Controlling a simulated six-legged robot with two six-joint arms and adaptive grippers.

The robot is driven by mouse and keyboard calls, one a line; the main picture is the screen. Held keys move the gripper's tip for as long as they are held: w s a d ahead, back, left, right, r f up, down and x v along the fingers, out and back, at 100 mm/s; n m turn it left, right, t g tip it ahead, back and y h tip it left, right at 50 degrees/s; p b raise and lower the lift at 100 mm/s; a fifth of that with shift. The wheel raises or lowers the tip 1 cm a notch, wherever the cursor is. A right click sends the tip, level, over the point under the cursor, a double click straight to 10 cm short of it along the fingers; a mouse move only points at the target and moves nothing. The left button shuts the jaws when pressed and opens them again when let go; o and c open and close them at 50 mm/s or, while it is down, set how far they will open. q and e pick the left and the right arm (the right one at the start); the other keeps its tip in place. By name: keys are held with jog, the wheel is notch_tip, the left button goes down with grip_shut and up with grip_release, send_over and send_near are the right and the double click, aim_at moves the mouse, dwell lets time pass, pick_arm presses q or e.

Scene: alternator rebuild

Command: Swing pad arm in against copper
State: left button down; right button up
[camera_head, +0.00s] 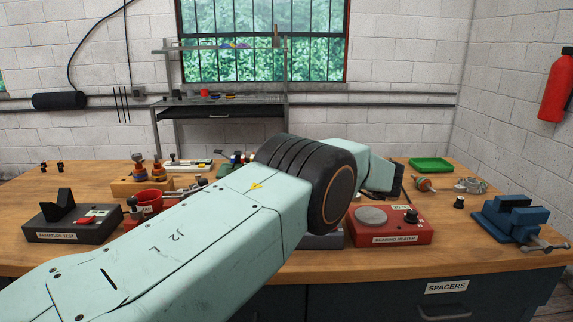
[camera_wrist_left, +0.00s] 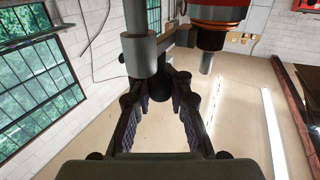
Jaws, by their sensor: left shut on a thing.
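In the left wrist view my left gripper (camera_wrist_left: 161,80) is shut on a small dark part (camera_wrist_left: 160,66) that I take to be the pad arm's end. Beside it, on the left, stands a grey steel post with a thick collar (camera_wrist_left: 138,52). To the upper right hangs a red body (camera_wrist_left: 220,12) with a thin copper-coloured band, and below it a dark cylinder with a grey pin (camera_wrist_left: 206,62). I cannot tell whether the pad touches copper. My right gripper is not in view.
A blue vise (camera_head: 512,218) and a green tray (camera_head: 431,163) are at the right.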

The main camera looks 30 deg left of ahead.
pick_arm(q)
jog(key=shift+d+r, duration=0.1)
jog(key=shift+r, duration=0.05)
dwell(0.3)
jog(key=c, duration=1.4)
grip_release()
jog(key=shift+d, duration=0.2)
jog(key=shift+o, duration=0.9)
jog(key=shift+a, duration=0.3)
notch_tip(320, 180, up, 10)
jog(key=shift+f, duration=0.1)
jog(key=shift+f, duration=0.1)
